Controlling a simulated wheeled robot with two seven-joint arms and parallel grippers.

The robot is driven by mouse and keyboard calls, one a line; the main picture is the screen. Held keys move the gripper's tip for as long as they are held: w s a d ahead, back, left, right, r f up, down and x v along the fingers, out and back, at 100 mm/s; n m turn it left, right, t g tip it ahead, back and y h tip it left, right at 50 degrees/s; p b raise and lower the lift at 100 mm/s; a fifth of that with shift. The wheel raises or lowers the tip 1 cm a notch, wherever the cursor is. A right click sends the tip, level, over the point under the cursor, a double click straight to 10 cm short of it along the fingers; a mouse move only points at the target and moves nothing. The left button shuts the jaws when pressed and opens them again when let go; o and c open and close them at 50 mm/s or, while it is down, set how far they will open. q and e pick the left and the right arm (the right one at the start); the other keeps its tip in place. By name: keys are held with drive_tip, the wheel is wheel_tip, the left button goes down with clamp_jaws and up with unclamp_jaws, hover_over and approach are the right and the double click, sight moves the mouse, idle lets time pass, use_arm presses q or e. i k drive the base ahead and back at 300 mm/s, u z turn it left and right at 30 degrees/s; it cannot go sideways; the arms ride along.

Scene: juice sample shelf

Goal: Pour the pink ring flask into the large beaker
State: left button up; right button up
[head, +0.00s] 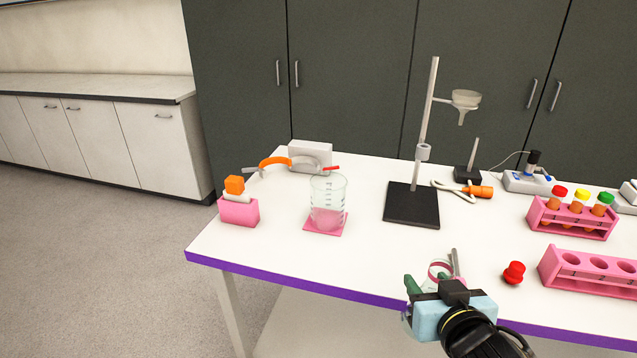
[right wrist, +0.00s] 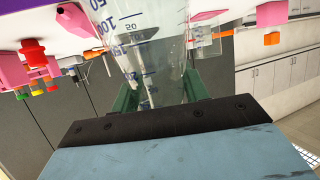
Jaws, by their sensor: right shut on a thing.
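My right gripper (head: 430,284) is shut on a clear glass flask with a pink ring (head: 440,268), above the table's front edge. In the right wrist view, the flask's clear graduated glass (right wrist: 140,50) sits between the green fingers of my right gripper (right wrist: 155,95). In the head view the gripper hides most of the flask, and I cannot make out its contents. The large beaker (head: 328,195) stands upright on a pink mat (head: 311,228), left of and behind the gripper, apart from the flask. Its lower part looks pink. My left gripper is not in view.
A black-based stand (head: 411,205) with a funnel (head: 465,100) rises right of the beaker. A pink block with an orange top (head: 238,208) stands left. Pink racks (head: 575,218) and a red stopper (head: 513,273) are at right. The tabletop between beaker and gripper is clear.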

sight(328, 202)
drive_tip(key=u, duration=1.25)
drive_tip(key=i, duration=0.55)
drive_tip(key=z, duration=1.3)
